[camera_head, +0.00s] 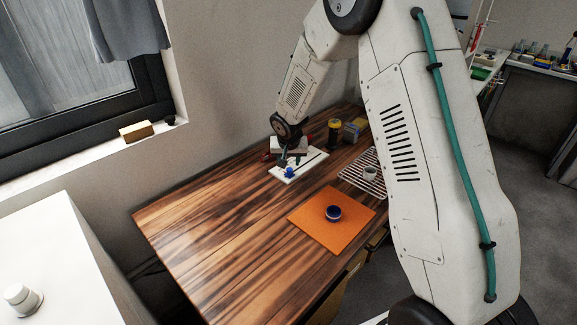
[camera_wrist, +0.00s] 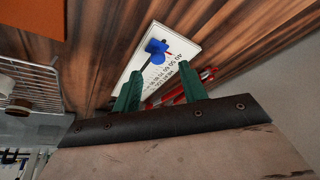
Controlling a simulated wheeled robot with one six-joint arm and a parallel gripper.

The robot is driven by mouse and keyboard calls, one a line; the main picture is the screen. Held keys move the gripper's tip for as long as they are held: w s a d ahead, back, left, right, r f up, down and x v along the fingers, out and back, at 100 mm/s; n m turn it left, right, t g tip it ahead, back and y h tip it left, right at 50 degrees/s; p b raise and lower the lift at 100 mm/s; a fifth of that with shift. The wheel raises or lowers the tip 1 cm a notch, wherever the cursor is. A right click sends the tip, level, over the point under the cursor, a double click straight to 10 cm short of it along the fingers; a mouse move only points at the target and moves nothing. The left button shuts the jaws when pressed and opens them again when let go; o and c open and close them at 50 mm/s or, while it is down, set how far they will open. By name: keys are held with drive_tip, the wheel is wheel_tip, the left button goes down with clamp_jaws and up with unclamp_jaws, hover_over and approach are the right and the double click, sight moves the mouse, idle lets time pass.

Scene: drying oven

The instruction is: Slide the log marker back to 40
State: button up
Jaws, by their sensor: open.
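The log board (camera_head: 310,168) is a white plate with a dark slot, lying on the wooden table by the wall. It shows in the wrist view (camera_wrist: 188,43) with a row of small printed numbers that I cannot read surely. The blue log marker (camera_head: 289,172) sits on the board near one end; in the wrist view the blue marker (camera_wrist: 156,47) stands just beyond my fingertips. A small red mark shows beside it. My gripper (camera_wrist: 158,72) has two green fingers, spread apart over the board with nothing between them. In the head view my gripper (camera_head: 284,158) is just behind the marker.
A wire rack (camera_head: 352,181) with a small cup (camera_head: 370,173) stands right of the board. An orange mat (camera_head: 310,224) with a blue-rimmed round container (camera_head: 333,213) lies nearer. A dark yellow-labelled jar (camera_head: 334,132) and red-handled tool (camera_wrist: 180,92) are behind. The table's left is clear.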

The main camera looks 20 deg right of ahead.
drive_tip(key=v, duration=0.3)
drive_tip(key=shift+s+r, duration=0.1)
drive_tip(key=shift+r, duration=0.05)
idle(0.3)
drive_tip(key=s+r+n+g, duration=0.1)
drive_tip(key=s+r, duration=0.6)
drive_tip(key=s, duration=0.7)
drive_tip(key=s+a+r+n+g+y, duration=0.1)
drive_tip(key=s+r, duration=0.7)
drive_tip(key=s, duration=0.7)
drive_tip(key=s+a+r+n, duration=0.1)
drive_tip(key=s+r, duration=0.6)
drive_tip(key=s, duration=0.7)
drive_tip(key=shift+s+r+n+g+y, duration=0.2)
drive_tip(key=shift+s+n+g+y, duration=0.1)
drive_tip(key=shift+n+g, duration=0.15)
